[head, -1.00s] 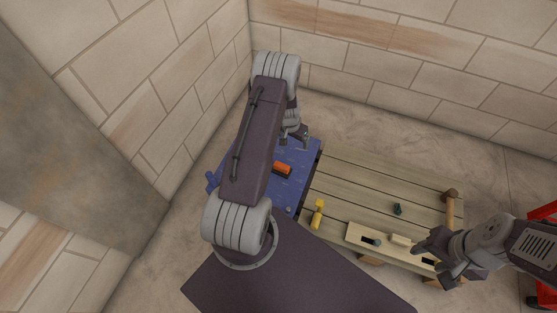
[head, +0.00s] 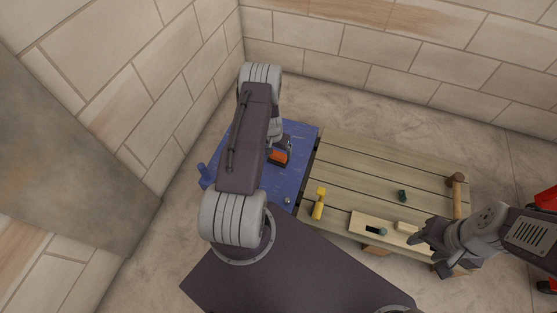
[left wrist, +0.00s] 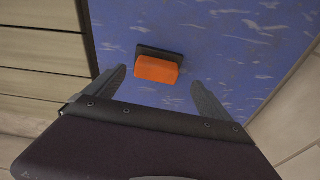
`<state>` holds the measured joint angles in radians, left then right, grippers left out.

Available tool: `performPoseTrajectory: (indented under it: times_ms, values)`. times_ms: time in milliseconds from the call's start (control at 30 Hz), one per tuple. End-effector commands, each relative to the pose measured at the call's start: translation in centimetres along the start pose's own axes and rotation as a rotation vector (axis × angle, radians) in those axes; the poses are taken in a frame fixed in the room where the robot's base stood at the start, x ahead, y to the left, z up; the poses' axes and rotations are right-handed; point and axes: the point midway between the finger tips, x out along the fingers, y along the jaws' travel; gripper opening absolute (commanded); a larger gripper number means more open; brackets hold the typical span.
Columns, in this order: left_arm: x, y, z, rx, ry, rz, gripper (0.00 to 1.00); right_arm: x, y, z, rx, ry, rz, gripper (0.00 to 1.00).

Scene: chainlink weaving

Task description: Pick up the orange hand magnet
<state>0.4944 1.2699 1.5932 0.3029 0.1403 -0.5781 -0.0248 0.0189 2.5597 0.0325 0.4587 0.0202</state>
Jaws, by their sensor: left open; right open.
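The orange hand magnet (head: 278,157), an orange block with a dark strip along one side, lies on the blue mat-like surface (head: 300,135). It also shows in the left wrist view (left wrist: 157,68), just beyond and between the two fingertips. My left gripper (head: 283,146) is open and close to the magnet, above the blue surface; my arm hides part of it in the head view. My right gripper (head: 428,247) is open near the front right of the wooden table.
A wooden slatted table (head: 350,160) adjoins the blue surface. On it are a yellow tool (head: 319,203), a small dark green item (head: 403,195), a pale board with a slot (head: 365,228) and a mallet (head: 457,190). A red object (head: 546,196) stands at the far right.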

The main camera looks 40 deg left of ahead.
Motion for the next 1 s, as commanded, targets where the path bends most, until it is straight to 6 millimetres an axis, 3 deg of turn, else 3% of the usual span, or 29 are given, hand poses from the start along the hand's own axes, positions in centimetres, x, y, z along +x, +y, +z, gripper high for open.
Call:
performPoseTrajectory:
  times_ms: [33, 100, 200, 467, 500, 767, 1000]
  values:
    - [1.8, 0.3, 0.1, 0.003, -0.001, 0.000, 0.94, 1.6, 0.0, 0.2, 0.000, 0.000, 0.000, 0.50]
    - [3.3, 0.6, -0.1, 0.002, -0.001, 0.000, 0.94, 2.8, 0.1, 0.3, 0.000, -0.001, 0.000, 0.50]
    - [4.4, 0.6, -0.1, 0.001, 0.000, -0.001, 0.94, 3.5, 0.1, 0.4, 0.000, -0.001, 0.000, 0.50]
    - [4.5, 0.5, -0.2, 0.000, -0.001, -0.001, 0.94, 3.3, 0.1, 0.4, 0.000, -0.001, 0.000, 0.50]
    - [4.5, 0.6, -0.2, 0.001, -0.001, -0.001, 0.91, 3.3, 0.1, 0.4, 0.000, 0.000, 0.000, 0.50]
    - [4.5, 0.5, -0.2, 0.001, -0.001, -0.001, 0.19, 3.3, 0.1, 0.4, 0.000, 0.000, 0.000, 0.50]
    - [4.3, 0.5, -0.3, 0.001, 0.000, -0.001, 0.17, 3.2, 0.1, 0.3, 0.000, 0.000, 0.000, 0.50]
